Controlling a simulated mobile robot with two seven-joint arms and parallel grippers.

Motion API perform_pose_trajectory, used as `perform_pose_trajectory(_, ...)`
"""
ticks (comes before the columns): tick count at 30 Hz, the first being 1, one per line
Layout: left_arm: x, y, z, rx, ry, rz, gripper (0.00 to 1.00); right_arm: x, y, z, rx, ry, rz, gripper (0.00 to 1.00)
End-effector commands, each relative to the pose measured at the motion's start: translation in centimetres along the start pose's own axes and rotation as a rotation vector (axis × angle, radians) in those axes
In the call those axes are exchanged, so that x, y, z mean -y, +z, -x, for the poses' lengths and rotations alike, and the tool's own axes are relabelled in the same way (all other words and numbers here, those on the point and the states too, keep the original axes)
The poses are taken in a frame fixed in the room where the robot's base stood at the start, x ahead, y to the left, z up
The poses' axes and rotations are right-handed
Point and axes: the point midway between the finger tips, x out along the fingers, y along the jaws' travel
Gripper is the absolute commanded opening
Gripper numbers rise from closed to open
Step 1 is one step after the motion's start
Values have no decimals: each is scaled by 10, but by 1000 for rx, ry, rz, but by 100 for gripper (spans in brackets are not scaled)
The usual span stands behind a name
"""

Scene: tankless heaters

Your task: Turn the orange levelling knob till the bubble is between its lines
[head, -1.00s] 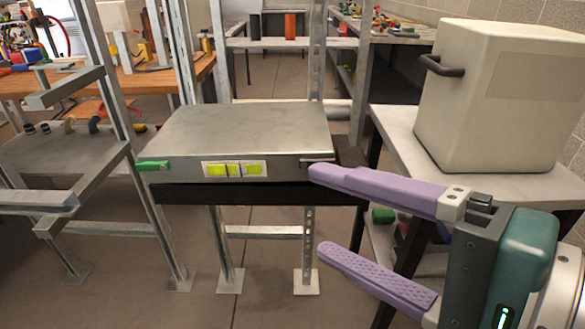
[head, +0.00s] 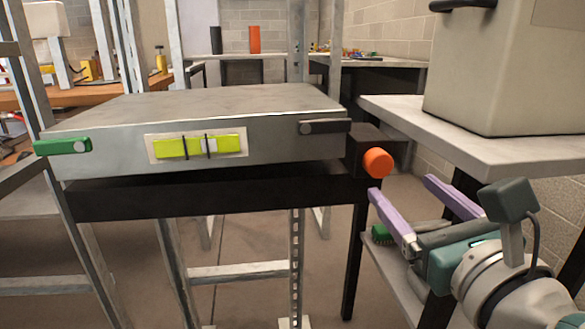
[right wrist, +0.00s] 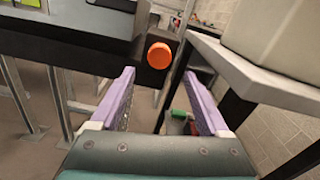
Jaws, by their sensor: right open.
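The orange levelling knob (head: 378,163) is a round knob on a black block at the right end of the metal box's support. The bubble vial (head: 198,146) is a yellow-green strip with two dark lines on the box front. A paler patch, which looks like the bubble, lies at the right line; its exact edges are hard to tell. My right gripper (head: 403,186), with purple fingers, is open and empty, lower right of the knob. In the right wrist view the knob (right wrist: 159,55) appears ahead, between the fingertips and apart from them. My left gripper is not in view.
A grey metal box (head: 200,105) with a green handle (head: 62,147) and a dark handle (head: 325,127) rests on a black beam (head: 210,193). A pale table (head: 470,140) carrying a cream box (head: 500,75) stands close at right. A lower shelf is beneath it.

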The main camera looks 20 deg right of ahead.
Motion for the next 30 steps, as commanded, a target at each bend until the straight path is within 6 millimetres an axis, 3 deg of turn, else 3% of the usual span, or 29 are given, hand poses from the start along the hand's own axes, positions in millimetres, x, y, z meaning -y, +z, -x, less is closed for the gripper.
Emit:
perform_pose_trajectory(3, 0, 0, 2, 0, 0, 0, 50, 0, 2, -24, 4, 0, 2, 79)
perform_pose_trajectory(9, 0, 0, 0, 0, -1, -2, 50, -1, 0, -51, 2, 3, 4, 79)
perform_pose_trajectory(21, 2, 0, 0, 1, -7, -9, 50, -1, 0, -60, 1, 3, 3, 79)
perform_pose_trajectory(30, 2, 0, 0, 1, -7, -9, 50, -1, 0, -60, 1, 3, 3, 48)
